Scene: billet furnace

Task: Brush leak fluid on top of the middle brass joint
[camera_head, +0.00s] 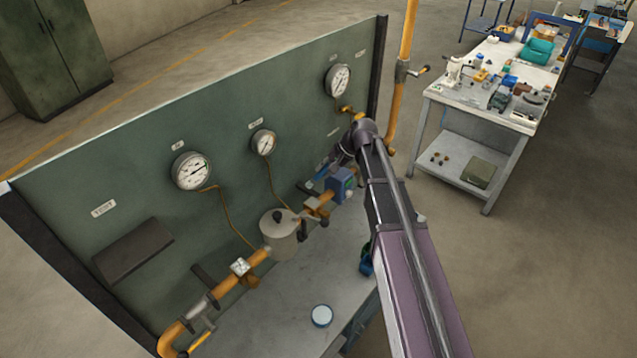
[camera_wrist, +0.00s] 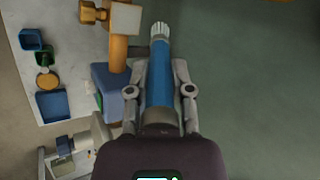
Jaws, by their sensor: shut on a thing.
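My gripper (camera_wrist: 160,92) is shut on a brush with a blue handle (camera_wrist: 160,70). Its pale bristles (camera_wrist: 160,30) point away from the wrist. In the head view the blue brush (camera_head: 322,172) shows small, in front of the green panel and above the pipe run. A brass joint (camera_head: 318,205) sits on the pipe between the round pot and the blue box; it looks like the middle one. A block joint (camera_wrist: 126,17) shows left of the bristles in the wrist view, apart from them. Another brass joint (camera_head: 240,267) is left of the pot. My arm hides the pipe's right end.
The green panel (camera_head: 110,180) with several gauges stands behind the pipe. The grey pot (camera_head: 283,235) and blue box (camera_head: 341,184) crowd the joint. A round blue-rimmed dish (camera_head: 321,316) is on the bench below. A cluttered table (camera_head: 450,97) stands at right.

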